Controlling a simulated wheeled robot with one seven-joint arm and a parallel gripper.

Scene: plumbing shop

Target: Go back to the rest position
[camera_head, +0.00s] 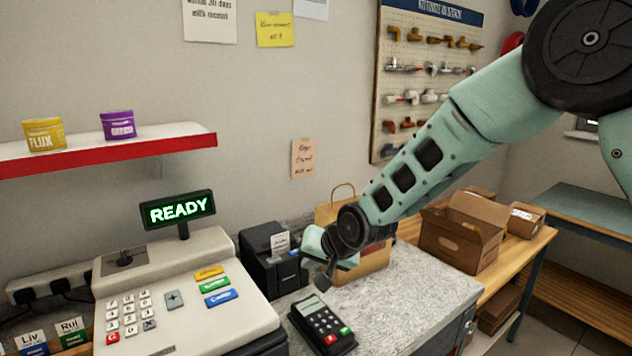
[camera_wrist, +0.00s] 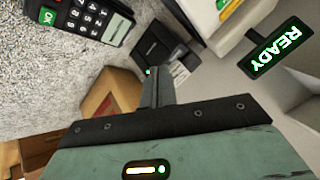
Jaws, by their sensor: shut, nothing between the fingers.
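My gripper (camera_head: 325,277) is at the end of my pale green arm, above the counter, just behind the card terminal and in front of the paper bag. Its fingers are shut with nothing between them. In the wrist view the shut fingers (camera_wrist: 153,92) point toward the black receipt printer (camera_wrist: 165,50). The card terminal (camera_head: 322,325) lies on the grey speckled counter (camera_head: 415,290), apart from the fingers. The arm reaches in from the upper right.
A cash register (camera_head: 180,290) with a READY display (camera_head: 178,209) stands left. The receipt printer (camera_head: 270,255) and a brown paper bag (camera_head: 370,262) stand behind my gripper. An open cardboard box (camera_head: 460,240) is on the wooden bench at right. A red-edged shelf (camera_head: 110,150) is upper left.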

